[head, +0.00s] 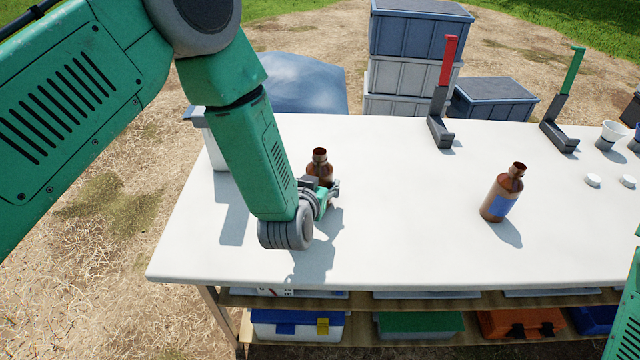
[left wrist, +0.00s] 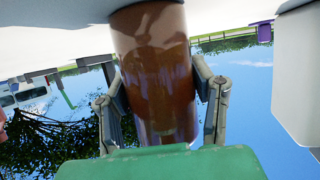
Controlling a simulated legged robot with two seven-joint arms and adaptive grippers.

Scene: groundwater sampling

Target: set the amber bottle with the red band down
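An amber bottle (head: 319,169) with a dark neck stands upright at my left gripper (head: 328,192), over the left part of the white table (head: 400,250). In the left wrist view, the fingers of the left gripper (left wrist: 160,95) lie against both sides of the brown bottle body (left wrist: 155,65). No red band shows on it; the gripper and arm hide its lower part in the head view. I cannot tell whether its base touches the table. My right gripper is not in view.
A second amber bottle (head: 502,193) with a blue band stands to the right. Red-topped (head: 445,95) and green-topped (head: 566,100) stands are at the back. White caps (head: 593,180) and a cup (head: 612,134) are at far right. The table's middle is clear.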

